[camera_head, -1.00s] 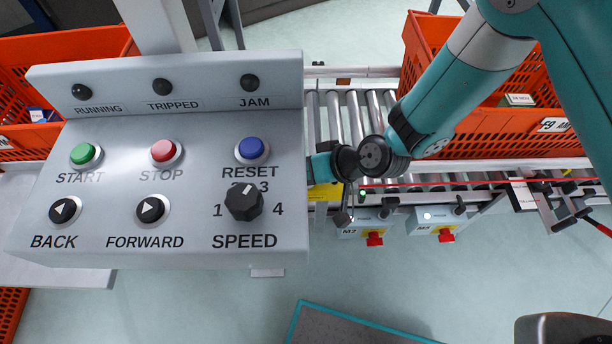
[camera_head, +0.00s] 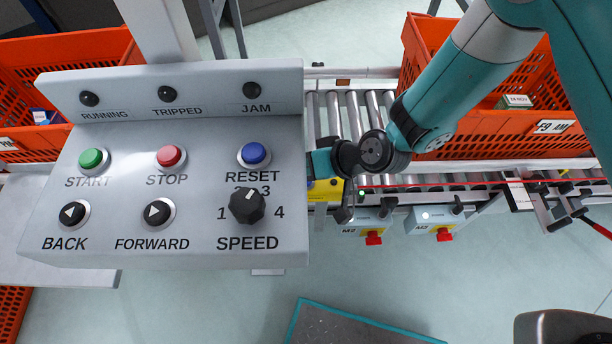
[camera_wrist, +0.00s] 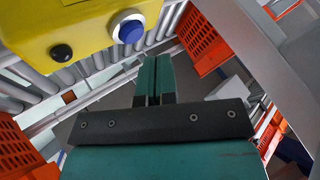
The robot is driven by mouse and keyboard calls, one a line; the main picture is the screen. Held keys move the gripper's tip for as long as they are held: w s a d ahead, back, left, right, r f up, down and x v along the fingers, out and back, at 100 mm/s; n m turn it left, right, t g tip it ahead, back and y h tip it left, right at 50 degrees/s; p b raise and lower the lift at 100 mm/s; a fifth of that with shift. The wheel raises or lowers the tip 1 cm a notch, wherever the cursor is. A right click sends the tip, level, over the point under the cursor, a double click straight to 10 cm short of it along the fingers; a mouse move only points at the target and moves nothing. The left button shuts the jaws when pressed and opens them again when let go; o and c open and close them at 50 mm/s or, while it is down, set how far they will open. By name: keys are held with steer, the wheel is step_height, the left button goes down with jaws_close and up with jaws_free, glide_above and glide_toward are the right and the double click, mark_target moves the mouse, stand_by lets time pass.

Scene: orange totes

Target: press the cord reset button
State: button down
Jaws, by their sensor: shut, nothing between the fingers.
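In the wrist view, a yellow box (camera_wrist: 75,30) fills the upper left. On its face are a blue button (camera_wrist: 131,31) in a pale ring and a small black round part (camera_wrist: 61,52). My gripper (camera_wrist: 157,60) has its two teal fingers closed together with nothing between them. Their tips show below and right of the blue button, apart from it in the picture; the depth gap is unclear. In the head view, part of a yellow box (camera_head: 326,191) shows beside the grey panel's right edge. My fingers are hidden there behind the panel.
The grey panel (camera_head: 200,225) carries several buttons, including a blue one (camera_head: 254,154) labelled RESET, and a speed knob (camera_head: 247,206). A roller conveyor (camera_head: 335,115) runs behind it. Orange totes stand left (camera_head: 60,50) and right (camera_head: 480,145). Red-knobbed boxes (camera_head: 374,237) hang below the conveyor.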

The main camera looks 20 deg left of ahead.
steer(key=shift+r+p, duration=1.45)
steer(key=shift+r, duration=0.9)
steer(key=d+r+h, duration=0.1)
steer(key=d+r, duration=0.3)
steer(key=r, duration=0.3)
steer(key=d+r+p, duration=0.1)
steer(key=d+r, duration=0.2)
steer(key=r, duration=0.3)
steer(key=d+r+h, duration=0.1)
steer(key=d+r, duration=0.3)
steer(key=r, duration=0.3)
steer(key=s+d+r+h, duration=0.1)
steer(key=s+d+r, duration=0.4)
steer(key=d, duration=0.2)
steer(key=s+d+r+m+h, duration=0.1)
steer(key=s+d+r+h, duration=0.1)
steer(key=s+d+r, duration=0.3)
steer(key=d+p, duration=0.1)
steer(key=d, duration=0.1)
steer(key=shift+s+d+g, duration=0.2)
steer(key=shift+d+g, duration=0.1)
steer(key=shift+g, duration=0.1)
